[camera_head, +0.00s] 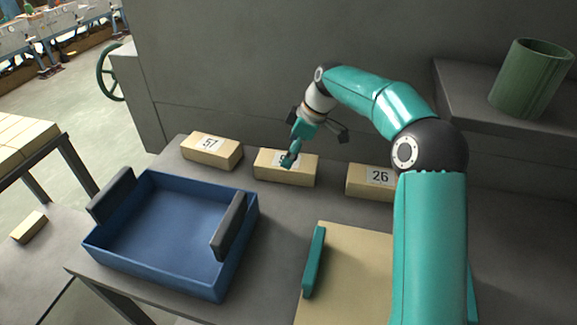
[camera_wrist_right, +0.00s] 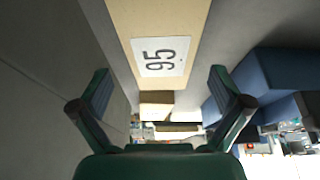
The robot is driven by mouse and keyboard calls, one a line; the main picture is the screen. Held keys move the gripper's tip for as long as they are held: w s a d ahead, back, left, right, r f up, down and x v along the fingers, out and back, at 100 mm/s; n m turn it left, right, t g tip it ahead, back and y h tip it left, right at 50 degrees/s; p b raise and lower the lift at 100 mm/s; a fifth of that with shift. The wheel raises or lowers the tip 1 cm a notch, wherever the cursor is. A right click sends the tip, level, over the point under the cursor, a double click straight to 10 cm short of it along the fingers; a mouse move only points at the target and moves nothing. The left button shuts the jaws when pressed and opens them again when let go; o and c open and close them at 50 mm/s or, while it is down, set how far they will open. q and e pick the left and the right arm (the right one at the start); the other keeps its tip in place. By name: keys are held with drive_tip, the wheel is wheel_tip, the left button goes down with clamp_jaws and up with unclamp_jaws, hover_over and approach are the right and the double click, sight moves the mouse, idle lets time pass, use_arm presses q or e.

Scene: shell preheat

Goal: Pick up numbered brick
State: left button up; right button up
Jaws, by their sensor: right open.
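Three tan bricks stand in a row on the grey table: brick 51 (camera_head: 212,151) at left, a middle brick (camera_head: 285,177), and brick 26 (camera_head: 371,181) at right. My right gripper (camera_head: 290,157) is at the middle brick and hides much of its label in the head view. The right wrist view shows a brick labelled 95 (camera_wrist_right: 181,20) ahead of my open fingers (camera_wrist_right: 160,82), with nothing held between them. Another brick (camera_wrist_right: 157,104) shows beyond it. My left gripper is not in view.
A blue tray (camera_head: 99,254) with dark handles stands at the front left. A tan board (camera_head: 352,275) with a teal handle lies at the front, partly behind my arm. A green cylinder (camera_head: 530,80) stands on the raised ledge (camera_head: 480,121) at right. A wall rises behind the bricks.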

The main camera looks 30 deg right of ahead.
drive_tip(key=x, duration=0.4)
drive_tip(key=shift+s+d+f+p, duration=0.1)
drive_tip(key=shift+s+f+p, duration=0.15)
drive_tip(key=shift+p, duration=0.1)
drive_tip(key=shift+c, duration=0.3)
drive_tip(key=c, duration=1.4)
